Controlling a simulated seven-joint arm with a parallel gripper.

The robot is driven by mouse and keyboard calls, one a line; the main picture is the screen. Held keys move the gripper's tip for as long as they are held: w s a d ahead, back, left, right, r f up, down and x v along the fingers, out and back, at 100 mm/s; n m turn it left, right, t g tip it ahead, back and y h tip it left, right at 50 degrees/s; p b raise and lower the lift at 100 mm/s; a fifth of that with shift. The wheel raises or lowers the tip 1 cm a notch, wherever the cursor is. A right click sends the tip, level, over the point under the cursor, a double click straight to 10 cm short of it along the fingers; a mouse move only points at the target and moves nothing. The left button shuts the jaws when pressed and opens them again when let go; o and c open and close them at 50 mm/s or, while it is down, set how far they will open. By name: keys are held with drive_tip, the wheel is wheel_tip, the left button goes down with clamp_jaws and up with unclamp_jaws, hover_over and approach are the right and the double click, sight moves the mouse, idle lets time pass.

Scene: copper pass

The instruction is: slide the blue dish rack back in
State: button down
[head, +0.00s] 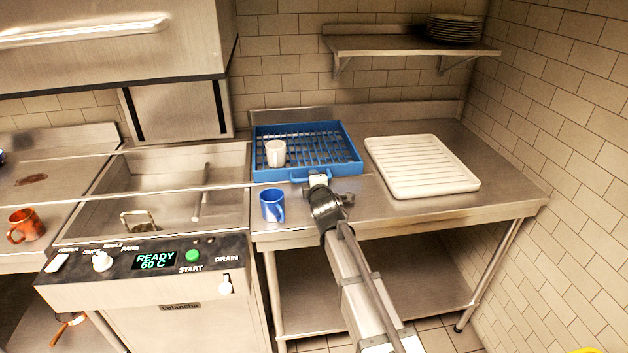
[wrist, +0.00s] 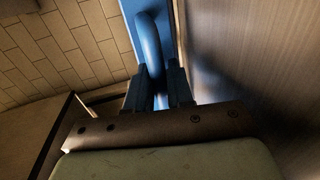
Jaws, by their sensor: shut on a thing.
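The blue dish rack (head: 346,170) lies on the steel counter, right of the dishwasher's basin. A white mug (head: 275,152) stands in its left part. A blue handle (head: 300,179) is on the rack's front side. My gripper (head: 319,180) is at the rack's front edge, in front of the handle's right part. In the wrist view, my gripper (wrist: 160,95) is shut on the blue handle (wrist: 150,45), its dark fingers on either side of the bar. The rack's blue side (wrist: 130,12) shows behind the handle. The fingertips are partly hidden in the head view.
A blue mug (head: 272,205) stands on the counter just in front of the rack, left of my gripper. A white ribbed drainboard (head: 421,166) lies to the right. A raised steel backsplash (head: 400,115) runs behind. The dishwasher (head: 160,265) stands at left.

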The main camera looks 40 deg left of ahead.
sight(299, 182)
drive_tip(key=shift+s+a, duration=1.7)
drive_tip(key=c, duration=1.1)
unclamp_jaws()
drive_tip(key=shift+c, duration=0.2)
drive_tip(key=shift+d, duration=0.1)
drive_tip(key=v, duration=1.3)
drive_tip(key=shift+s+d, duration=0.2)
drive_tip(key=shift+s, duration=0.05)
drive_tip(key=shift+o, duration=0.2)
